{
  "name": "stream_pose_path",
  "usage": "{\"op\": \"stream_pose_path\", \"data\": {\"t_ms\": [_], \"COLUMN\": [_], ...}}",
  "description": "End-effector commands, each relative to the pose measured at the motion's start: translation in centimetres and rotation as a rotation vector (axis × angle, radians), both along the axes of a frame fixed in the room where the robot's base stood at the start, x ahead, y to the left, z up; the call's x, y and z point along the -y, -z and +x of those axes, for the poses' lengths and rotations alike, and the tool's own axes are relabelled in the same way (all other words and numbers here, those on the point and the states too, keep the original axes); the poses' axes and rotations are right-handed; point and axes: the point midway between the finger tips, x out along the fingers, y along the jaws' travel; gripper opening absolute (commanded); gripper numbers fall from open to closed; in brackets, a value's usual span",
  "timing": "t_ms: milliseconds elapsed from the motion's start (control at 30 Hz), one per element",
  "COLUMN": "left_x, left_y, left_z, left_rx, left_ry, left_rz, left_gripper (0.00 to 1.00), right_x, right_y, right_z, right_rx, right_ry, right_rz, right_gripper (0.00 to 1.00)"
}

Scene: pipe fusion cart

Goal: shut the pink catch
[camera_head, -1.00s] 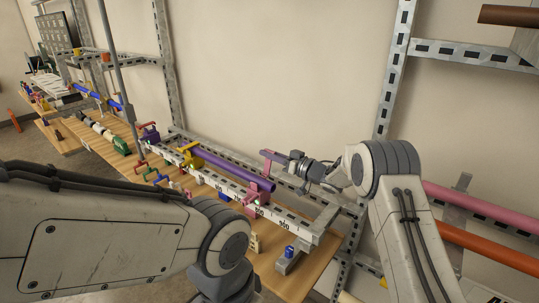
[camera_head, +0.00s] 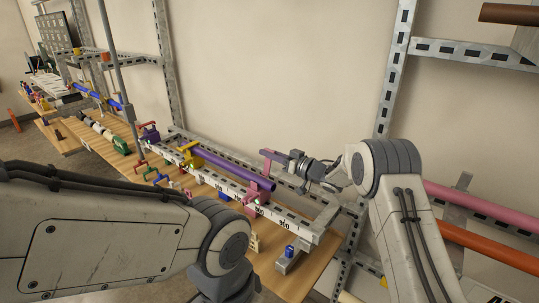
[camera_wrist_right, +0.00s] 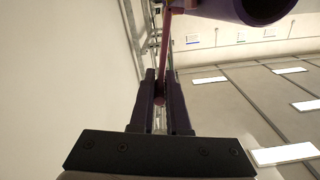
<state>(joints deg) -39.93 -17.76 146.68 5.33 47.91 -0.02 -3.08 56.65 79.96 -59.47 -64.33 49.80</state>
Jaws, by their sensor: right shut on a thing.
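The pink catch (camera_head: 251,201) sits on the white numbered rail at the near end of the purple pipe (camera_head: 232,167). Its pink lever (camera_head: 266,163) stands up, swung open above the pipe. My right gripper (camera_head: 279,154) is shut on the upper end of this lever. In the right wrist view the gripper's fingers (camera_wrist_right: 161,82) close around the thin pink lever (camera_wrist_right: 165,42), and the purple pipe (camera_wrist_right: 250,8) shows at the top. My left arm comes in from the left, but its fingers are not visible.
A yellow catch (camera_head: 189,154) and a purple catch (camera_head: 150,134) stand farther along the rail. Small coloured clamps and a blue piece (camera_head: 289,251) lie on the wooden bench. A metal frame stands behind, close to my right arm.

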Motion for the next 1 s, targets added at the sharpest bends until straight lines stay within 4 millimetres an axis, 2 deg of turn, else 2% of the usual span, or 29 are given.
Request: {"op": "stream_pose_path", "data": {"t_ms": [700,1000], "left_x": [0.0,0.0], "left_y": [6.4,7.8], "left_z": [0.0,0.0], "left_rx": [0.0,0.0], "left_ry": [0.0,0.0], "left_rz": [0.0,0.0], "left_gripper": [0.5,0.5], "right_x": [-2.0,-2.5], "right_y": [-0.4,-0.4], "right_z": [-2.8,-3.4], "right_rx": [0.378,0.466], "right_ry": [0.001,0.001], "right_rz": [-0.27,-0.337], "right_gripper": [0.0,0.0]}}
